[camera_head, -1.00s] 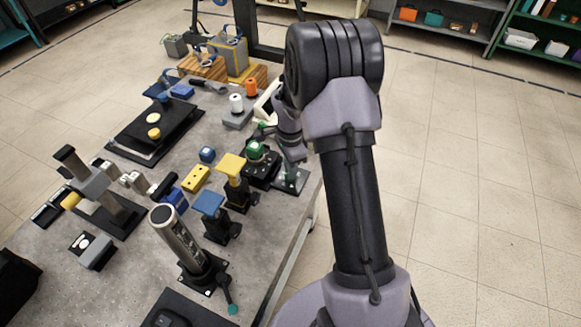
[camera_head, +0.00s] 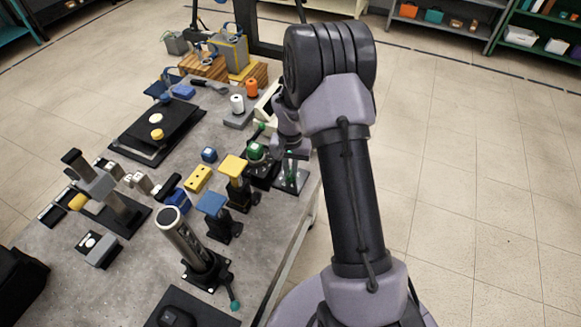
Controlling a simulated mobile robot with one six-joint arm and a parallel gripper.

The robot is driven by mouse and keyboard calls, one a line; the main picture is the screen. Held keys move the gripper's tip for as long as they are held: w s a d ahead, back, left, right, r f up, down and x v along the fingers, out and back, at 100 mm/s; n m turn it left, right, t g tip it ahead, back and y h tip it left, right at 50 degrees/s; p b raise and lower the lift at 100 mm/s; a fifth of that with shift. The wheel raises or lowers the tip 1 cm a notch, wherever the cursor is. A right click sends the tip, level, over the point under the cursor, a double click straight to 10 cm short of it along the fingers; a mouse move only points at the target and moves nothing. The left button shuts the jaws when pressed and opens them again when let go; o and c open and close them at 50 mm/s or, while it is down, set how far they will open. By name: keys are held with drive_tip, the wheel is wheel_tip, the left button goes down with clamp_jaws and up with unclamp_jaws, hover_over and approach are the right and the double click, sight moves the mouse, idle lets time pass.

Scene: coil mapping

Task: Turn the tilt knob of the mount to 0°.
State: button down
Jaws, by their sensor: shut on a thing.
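My gripper (camera_head: 287,130) is at the far right edge of the table, below my dark elbow. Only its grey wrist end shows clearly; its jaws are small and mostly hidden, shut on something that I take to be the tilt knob. Just left of it stands a dark mount (camera_head: 262,175) with a green round top (camera_head: 256,152). A small dark stand on a plate (camera_head: 291,177) with a thin green mark is just below it. I cannot read any angle scale at this size.
A yellow-topped post (camera_head: 233,166), a blue-topped post (camera_head: 211,205) and a tall metal cylinder (camera_head: 183,237) stand along the near right of the table. White (camera_head: 237,104) and orange (camera_head: 251,89) spools stand behind. The floor to the right is clear.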

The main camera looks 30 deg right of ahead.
sight(290, 172)
drive_tip(key=shift+n+p, duration=0.55)
drive_tip(key=shift+n, duration=1.55)
drive_tip(key=c, duration=1.5)
unclamp_jaws()
drive_tip(key=shift+o, duration=0.2)
wheel_tip(290, 172, up, 18)
drive_tip(key=p, duration=0.5)
drive_tip(key=shift+f, duration=0.25)
